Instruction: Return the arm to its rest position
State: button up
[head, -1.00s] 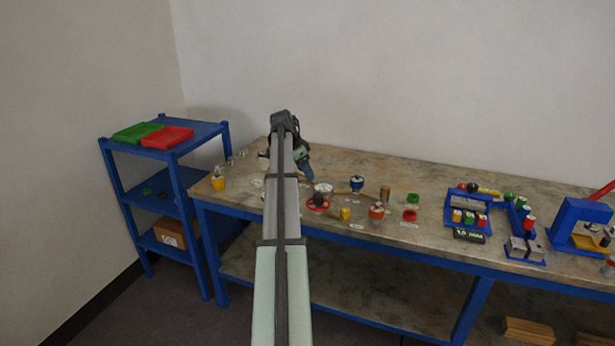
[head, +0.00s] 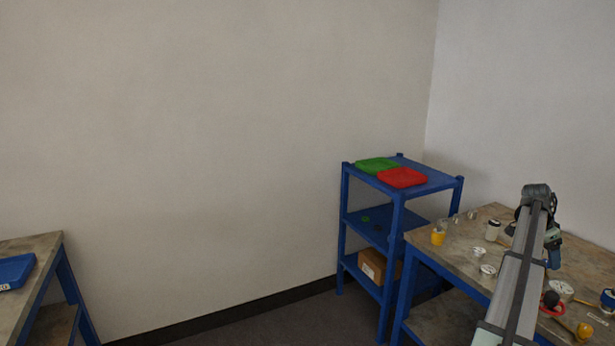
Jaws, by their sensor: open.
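My arm (head: 520,270) reaches out over the workbench at the right side of the head view. Its wrist bends down at the far end. My gripper (head: 553,262) hangs below the wrist over the bench, small in the picture. It is open, and I see nothing held in it. The fingertips are too small to make out clearly.
Floor between the benches is clear.

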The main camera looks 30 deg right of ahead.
jog(key=w+a+f+n+t+y, duration=0.1)
jog(key=w+a+f+n, duration=0.3)
jog(key=a+f, duration=0.9)
jog(key=w+a+f+n+t+y, duration=0.1)
jog(key=w+a+f+n, duration=0.35)
jog(key=a+f, duration=0.85)
jog(key=w+a+f+n+t+y, duration=0.1)
jog(key=a+f+n, duration=0.5)
jog(key=a+f, duration=0.75)
jog(key=s+a+f+n+g+y, duration=0.15)
jog(key=a+f, duration=0.35)
jog(key=a, duration=0.5)
jog(key=s+a+f+n+g+y, duration=0.1)
jog(key=s+a+f, duration=0.25)
jog(key=a, duration=0.65)
jog(key=s+a+f+n+g, duration=0.1)
jog(key=s+a+f+n, duration=0.1)
jog(key=a, duration=0.5)
jog(key=s+a+f+n+g+h, duration=0.1)
jog(key=s+a+f+n+g, duration=0.1)
jog(key=s+a+f, duration=0.2)
jog(key=s+a+f+n+g+h, duration=0.1)
jog(key=s+a+f+n, duration=0.1)
jog(key=s+a, duration=0.6)
jog(key=shift+a+f, duration=0.75)
jog(key=shift+a, duration=0.5)
